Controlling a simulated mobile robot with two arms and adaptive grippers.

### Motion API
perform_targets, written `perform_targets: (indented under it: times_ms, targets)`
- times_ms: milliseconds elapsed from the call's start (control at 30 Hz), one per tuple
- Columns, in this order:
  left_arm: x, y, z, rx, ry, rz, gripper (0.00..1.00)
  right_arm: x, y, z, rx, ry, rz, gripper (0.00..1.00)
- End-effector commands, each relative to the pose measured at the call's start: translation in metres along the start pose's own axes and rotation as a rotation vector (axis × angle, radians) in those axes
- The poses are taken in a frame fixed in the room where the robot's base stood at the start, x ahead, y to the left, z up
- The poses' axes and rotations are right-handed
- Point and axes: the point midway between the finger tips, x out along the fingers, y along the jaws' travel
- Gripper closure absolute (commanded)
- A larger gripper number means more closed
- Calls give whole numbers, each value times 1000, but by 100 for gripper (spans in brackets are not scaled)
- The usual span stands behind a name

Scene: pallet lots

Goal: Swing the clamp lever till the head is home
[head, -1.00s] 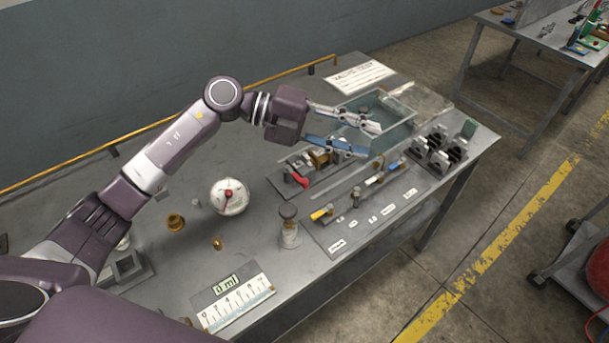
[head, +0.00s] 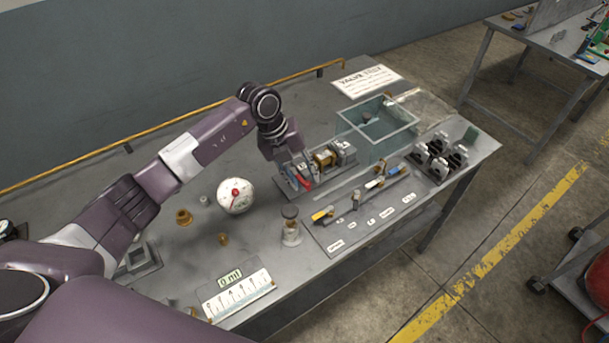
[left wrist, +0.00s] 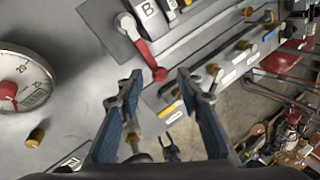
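The clamp fixture (head: 346,153) stands on the grey bench with a brass part (head: 325,158) in it. Its red lever (head: 306,184) is at the near left end. In the left wrist view the red lever (left wrist: 146,50) runs from a pale pivot at upper left to a rounded red end. My left gripper (left wrist: 160,76) is open, and the lever's end appears between its blue fingertips. I cannot tell whether they touch it. In the head view my left gripper (head: 296,174) points down over the lever, partly hiding it and the fixture's left end. My right gripper is not in view.
A round dial gauge (head: 236,197) stands left of the fixture and a capped glass jar (head: 290,228) in front. A glass tank (head: 376,128) is behind right. A labelled plate (head: 366,212) with small valves lies along the front edge. Small brass parts lie at left.

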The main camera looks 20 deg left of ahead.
Motion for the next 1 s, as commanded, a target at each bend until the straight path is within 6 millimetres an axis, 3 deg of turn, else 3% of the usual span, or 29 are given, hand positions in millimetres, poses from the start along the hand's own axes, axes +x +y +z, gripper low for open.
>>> perform_targets:
  times_ms: [133, 400, 700, 1000]
  targets:
    - [11, 0, -1, 0, 1, 0, 66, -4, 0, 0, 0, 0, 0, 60]
    - [13, 0, 0, 1, 0, -1, 66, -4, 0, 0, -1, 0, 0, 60]
    - [13, 0, 0, 1, 0, -1, 98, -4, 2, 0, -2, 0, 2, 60]
    - [13, 0, 0, 1, 0, -1, 100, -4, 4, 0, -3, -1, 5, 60]
